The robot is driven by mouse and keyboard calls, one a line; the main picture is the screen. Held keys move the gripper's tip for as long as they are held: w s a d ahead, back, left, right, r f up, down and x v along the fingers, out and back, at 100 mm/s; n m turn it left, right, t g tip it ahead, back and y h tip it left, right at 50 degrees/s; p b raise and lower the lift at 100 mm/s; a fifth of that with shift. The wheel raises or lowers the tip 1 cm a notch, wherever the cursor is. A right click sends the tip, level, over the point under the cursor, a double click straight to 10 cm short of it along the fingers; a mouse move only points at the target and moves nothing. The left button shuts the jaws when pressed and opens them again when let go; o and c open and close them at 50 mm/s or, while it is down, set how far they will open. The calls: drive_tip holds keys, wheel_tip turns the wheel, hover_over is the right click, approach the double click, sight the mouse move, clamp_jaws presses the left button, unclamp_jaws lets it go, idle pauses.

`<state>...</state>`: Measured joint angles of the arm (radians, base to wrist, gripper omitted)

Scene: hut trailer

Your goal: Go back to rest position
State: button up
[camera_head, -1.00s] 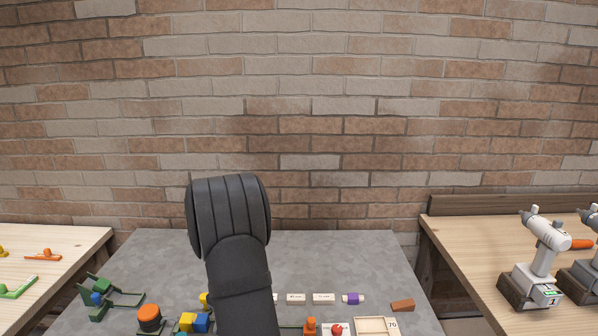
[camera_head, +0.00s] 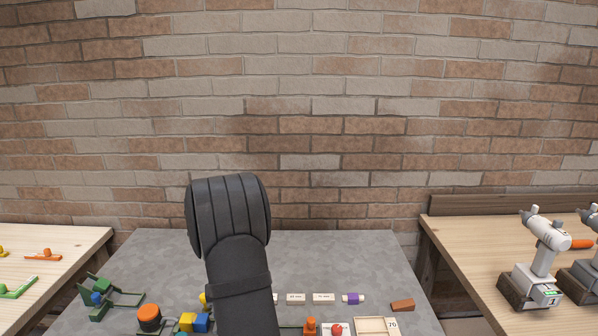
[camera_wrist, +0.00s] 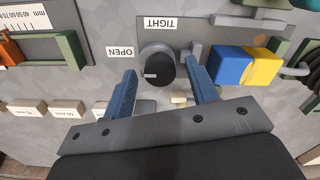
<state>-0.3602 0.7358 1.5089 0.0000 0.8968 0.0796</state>
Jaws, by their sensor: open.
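My gripper (camera_wrist: 163,92) shows in the wrist view with its two blue fingers spread apart and nothing between them in its grasp. A black round knob (camera_wrist: 158,68) on a grey panel appears beyond and between the fingertips; I cannot tell the distance. Labels reading OPEN (camera_wrist: 119,53) and TIGHT (camera_wrist: 160,24) sit beside the knob. In the head view my dark arm rises in front of the grey table (camera_head: 330,255), and the gripper is hidden there.
Blue (camera_wrist: 231,65) and yellow (camera_wrist: 262,67) blocks stand close to one finger. White labelled blocks (camera_wrist: 67,109) line the other side. In the head view, a purple piece (camera_head: 351,298), a brown block (camera_head: 402,305) and an orange cylinder (camera_head: 149,317) sit on the table. Drills (camera_head: 540,262) stand right.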

drive_tip(key=shift+m, duration=0.7)
